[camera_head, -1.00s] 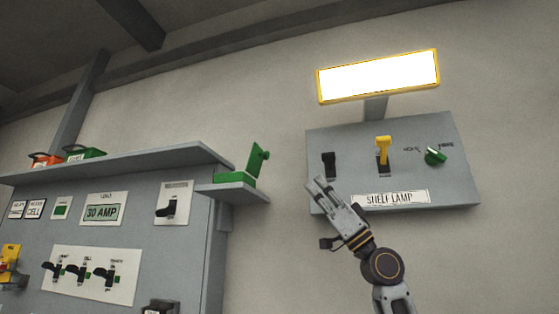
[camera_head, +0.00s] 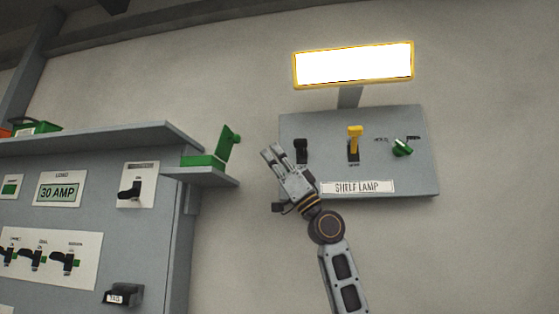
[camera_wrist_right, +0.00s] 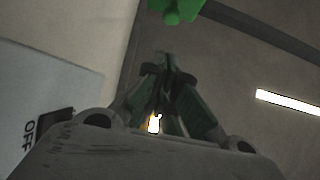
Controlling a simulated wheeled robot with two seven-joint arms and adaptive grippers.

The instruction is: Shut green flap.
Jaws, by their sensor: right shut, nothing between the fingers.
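The green flap (camera_head: 227,148) stands raised, tilted slightly off vertical, on a green base (camera_head: 203,161) on a small side shelf. A knob sticks out near its top right. My right gripper (camera_head: 272,152) is to the right of the flap, a little lower than its knob and apart from it. Its fingers are shut and empty. In the right wrist view, the closed fingertips (camera_wrist_right: 168,65) show in the middle, and part of a green piece (camera_wrist_right: 178,10) shows at the top edge, apart from them. My left gripper is not in view.
Behind and right of my gripper is the shelf lamp panel (camera_head: 420,178) with black, yellow and green controls; a lit lamp (camera_head: 353,65) is above it. The small grey shelf (camera_head: 215,180) juts from a cabinet (camera_head: 170,225) at left. Bare wall lies between.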

